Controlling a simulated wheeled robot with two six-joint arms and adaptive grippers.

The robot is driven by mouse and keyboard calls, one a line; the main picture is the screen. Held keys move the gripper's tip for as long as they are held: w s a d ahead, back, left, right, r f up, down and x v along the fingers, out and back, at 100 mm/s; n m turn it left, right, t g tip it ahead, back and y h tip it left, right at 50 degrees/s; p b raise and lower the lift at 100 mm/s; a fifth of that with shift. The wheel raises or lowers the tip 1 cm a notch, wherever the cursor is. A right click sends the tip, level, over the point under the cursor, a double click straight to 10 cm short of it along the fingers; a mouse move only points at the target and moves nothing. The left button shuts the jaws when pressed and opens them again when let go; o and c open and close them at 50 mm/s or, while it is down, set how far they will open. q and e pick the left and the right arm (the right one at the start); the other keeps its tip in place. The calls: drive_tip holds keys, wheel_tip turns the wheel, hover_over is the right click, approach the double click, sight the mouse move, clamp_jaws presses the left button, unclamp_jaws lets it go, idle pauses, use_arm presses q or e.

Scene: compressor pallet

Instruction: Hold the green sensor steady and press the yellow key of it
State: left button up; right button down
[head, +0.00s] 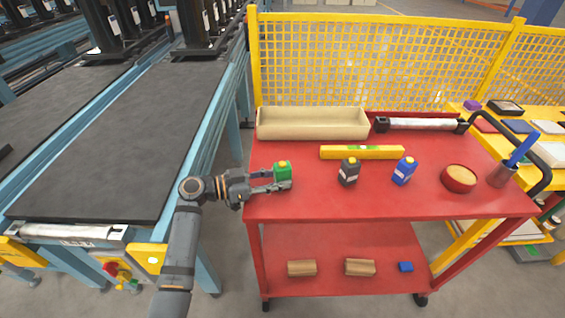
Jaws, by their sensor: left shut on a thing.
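The green sensor (282,171) is at the left edge of the red cart's top, with its yellow key (283,163) on its upper side. My left gripper (284,179) comes in from the left and is shut on the green sensor, its fingers around the lower part. The sensor looks upright; whether it touches the cart top I cannot tell. My right gripper is not in view.
On the red cart (310,205) stand a black sensor (348,172), a blue sensor (403,171), a yellow level (362,152), a beige tray (312,124) and a red bowl (459,178). A yellow mesh fence (370,60) stands behind. A conveyor (120,140) lies left.

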use_arm(q)
drive_tip(key=o, duration=0.9)
drive_tip(key=shift+o, duration=0.2)
drive_tip(key=shift+a, duration=0.15)
drive_tip(key=v, duration=1.1)
drive_tip(key=shift+a, duration=0.4)
drive_tip(key=shift+s, duration=0.1)
